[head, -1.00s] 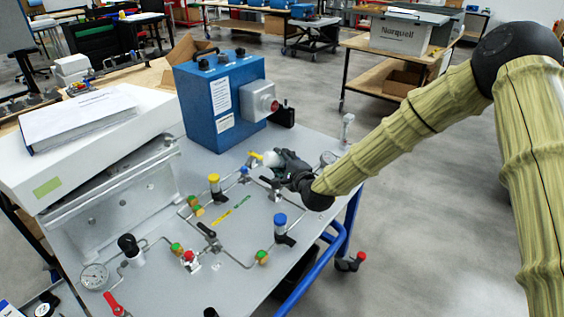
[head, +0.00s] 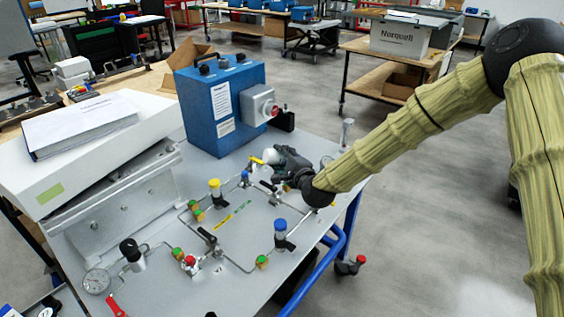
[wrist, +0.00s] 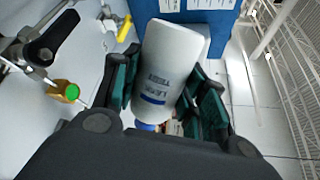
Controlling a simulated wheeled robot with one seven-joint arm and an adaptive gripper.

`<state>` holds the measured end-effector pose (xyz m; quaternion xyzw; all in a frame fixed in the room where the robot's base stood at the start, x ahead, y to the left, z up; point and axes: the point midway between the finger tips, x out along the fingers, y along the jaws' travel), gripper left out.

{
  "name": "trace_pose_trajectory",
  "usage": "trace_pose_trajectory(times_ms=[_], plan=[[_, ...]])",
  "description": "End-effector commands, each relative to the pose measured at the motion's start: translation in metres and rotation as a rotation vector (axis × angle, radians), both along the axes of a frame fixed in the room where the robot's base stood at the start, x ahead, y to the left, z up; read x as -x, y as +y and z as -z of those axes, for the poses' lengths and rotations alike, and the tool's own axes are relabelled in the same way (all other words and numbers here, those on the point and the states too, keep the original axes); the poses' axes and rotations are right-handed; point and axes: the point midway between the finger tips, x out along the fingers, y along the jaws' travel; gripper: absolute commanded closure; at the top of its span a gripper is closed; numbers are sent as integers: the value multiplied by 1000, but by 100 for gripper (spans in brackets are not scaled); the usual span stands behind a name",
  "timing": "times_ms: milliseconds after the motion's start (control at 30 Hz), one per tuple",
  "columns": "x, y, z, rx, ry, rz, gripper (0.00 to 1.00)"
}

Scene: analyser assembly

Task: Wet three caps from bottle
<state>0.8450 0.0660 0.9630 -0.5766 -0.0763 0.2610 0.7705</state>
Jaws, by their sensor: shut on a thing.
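My gripper (head: 279,157) is shut on a white bottle (wrist: 168,62) with dark lettering and a blue band, seen between its green finger pads in the wrist view. In the head view the bottle (head: 269,155) shows only as a small white shape at the fingers, tilted above the right part of the panel. Small green-ended brass fittings, which may be the caps, sit on the tubing: one front left (head: 177,252), one front right (head: 262,261) and some at the middle left (head: 196,209). One also shows in the wrist view (wrist: 65,92).
The blue analyser box (head: 222,105) stands just behind the gripper. A yellow-topped part (head: 214,188), a blue-topped part (head: 280,228), black-handled valves and a gauge (head: 96,281) rise from the panel. A binder (head: 79,125) lies on a white box at left.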

Motion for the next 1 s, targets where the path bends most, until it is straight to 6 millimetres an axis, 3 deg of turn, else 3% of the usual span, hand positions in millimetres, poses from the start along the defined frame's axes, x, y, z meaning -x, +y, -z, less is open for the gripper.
trace_pose_trajectory(times_ms=[200, 633, 1000], plan=[[0, -1, -17, -1, 0, 0, 91], [0, 0, -23, 0, 0, 0, 91], [0, 5, -75, -1, 0, -7, 91]])
